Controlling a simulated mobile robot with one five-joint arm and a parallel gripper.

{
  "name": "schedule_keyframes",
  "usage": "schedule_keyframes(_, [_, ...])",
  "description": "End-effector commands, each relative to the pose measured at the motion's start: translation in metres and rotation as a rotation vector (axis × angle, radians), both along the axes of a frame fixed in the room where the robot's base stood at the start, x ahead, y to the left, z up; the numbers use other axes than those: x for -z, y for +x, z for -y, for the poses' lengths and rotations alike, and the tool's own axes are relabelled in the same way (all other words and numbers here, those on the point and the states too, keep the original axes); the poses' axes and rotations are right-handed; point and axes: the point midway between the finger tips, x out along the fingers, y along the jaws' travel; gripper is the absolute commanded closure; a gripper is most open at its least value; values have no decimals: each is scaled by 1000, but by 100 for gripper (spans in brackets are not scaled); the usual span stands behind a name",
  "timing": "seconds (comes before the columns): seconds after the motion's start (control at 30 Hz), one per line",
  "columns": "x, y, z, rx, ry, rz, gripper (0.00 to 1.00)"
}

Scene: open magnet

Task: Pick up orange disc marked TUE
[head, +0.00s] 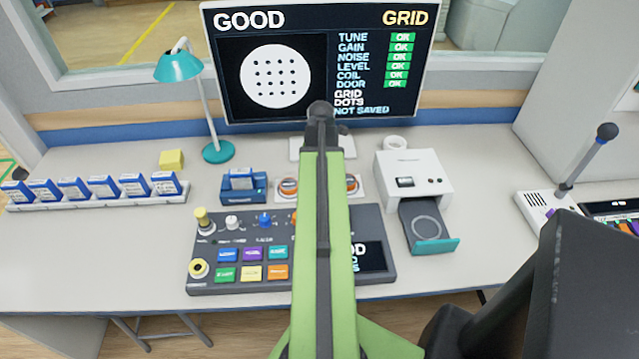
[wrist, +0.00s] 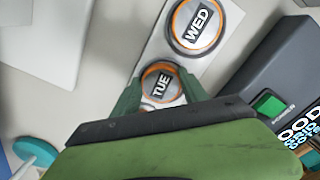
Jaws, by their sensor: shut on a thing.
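The orange-rimmed disc marked TUE (wrist: 160,82) shows face-on in the wrist view, with a black label on a silver face. My gripper (wrist: 163,95) has its green fingers on both sides of this disc and is shut on it. The disc is at the white holder strip (wrist: 158,45); I cannot tell whether it is lifted off. A larger-looking orange disc marked WED (wrist: 196,25) sits further along the strip. In the head view, my green arm covers the gripper and the middle of the strip; orange discs (head: 288,188) show at either side of it.
A dark button console (head: 235,285) lies in front of the strip. A white machine (head: 408,165) with an open drawer (head: 425,228) stands right. A blue card holder (head: 243,188), teal lamp (head: 218,152) and card rack (head: 95,197) stand left. The monitor (head: 320,60) is behind.

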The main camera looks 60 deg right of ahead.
Motion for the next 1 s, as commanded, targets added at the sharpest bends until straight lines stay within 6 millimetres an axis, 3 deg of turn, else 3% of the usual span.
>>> schedule_keyframes(0.27, [-8,0,0,0,0,0,90])
schedule_keyframes(0.57, [-53,-1,1,1,0,0,90])
schedule_keyframes(1.0, [-105,-75,66,2,0,0,90])
